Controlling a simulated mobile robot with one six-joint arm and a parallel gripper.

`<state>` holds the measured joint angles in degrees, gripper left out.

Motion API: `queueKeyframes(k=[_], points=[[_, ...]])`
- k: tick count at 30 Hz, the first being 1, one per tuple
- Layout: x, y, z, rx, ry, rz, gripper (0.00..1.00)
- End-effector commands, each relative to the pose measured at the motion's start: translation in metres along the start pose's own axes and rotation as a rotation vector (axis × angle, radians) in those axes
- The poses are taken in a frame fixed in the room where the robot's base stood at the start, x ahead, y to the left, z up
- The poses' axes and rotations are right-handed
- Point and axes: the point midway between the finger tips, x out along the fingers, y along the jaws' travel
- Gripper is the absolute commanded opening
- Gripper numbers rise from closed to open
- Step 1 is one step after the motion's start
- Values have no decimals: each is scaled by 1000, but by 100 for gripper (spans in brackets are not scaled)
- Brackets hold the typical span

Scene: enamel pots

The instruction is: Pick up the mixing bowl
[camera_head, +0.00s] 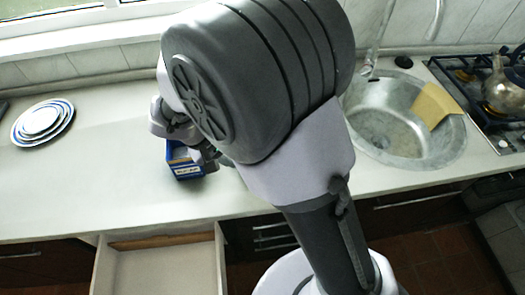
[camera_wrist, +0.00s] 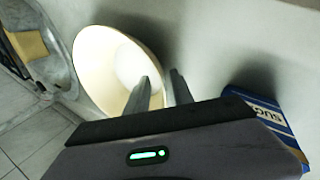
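The mixing bowl (camera_wrist: 98,66) is cream-coloured and stands on the counter in the wrist view, its mouth facing the camera. My gripper (camera_wrist: 161,75) is open at the bowl's right side. One finger reaches over the inside of the bowl and the other is outside it, with the rim between them. A gap shows between the fingers; whether either touches the wall I cannot tell. In the head view my arm hides the bowl and my fingertips.
A blue sugar box (camera_head: 184,162) stands close to my gripper; it also shows in the wrist view (camera_wrist: 268,115). The sink (camera_head: 384,128) holds a tan board (camera_head: 437,104). A kettle (camera_head: 505,88) sits on the stove. Stacked plates (camera_head: 42,121) lie left. A drawer (camera_head: 160,268) is open below.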

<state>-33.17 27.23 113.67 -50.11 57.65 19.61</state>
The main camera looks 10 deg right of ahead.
Motion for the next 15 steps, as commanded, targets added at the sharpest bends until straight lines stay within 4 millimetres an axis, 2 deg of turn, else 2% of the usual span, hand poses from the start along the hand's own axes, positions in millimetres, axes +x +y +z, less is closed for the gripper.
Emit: queueKeyframes(k=[1, 4, 10, 11, 15], points=[[16, -4, -1, 0, -2, 0, 29], [35, -3, -1, 1, -3, -1, 29], [35, -2, -1, 0, -1, -1, 29], [35, -2, -1, 0, -1, -1, 27], [35, -2, -1, 0, -1, -1, 0]])
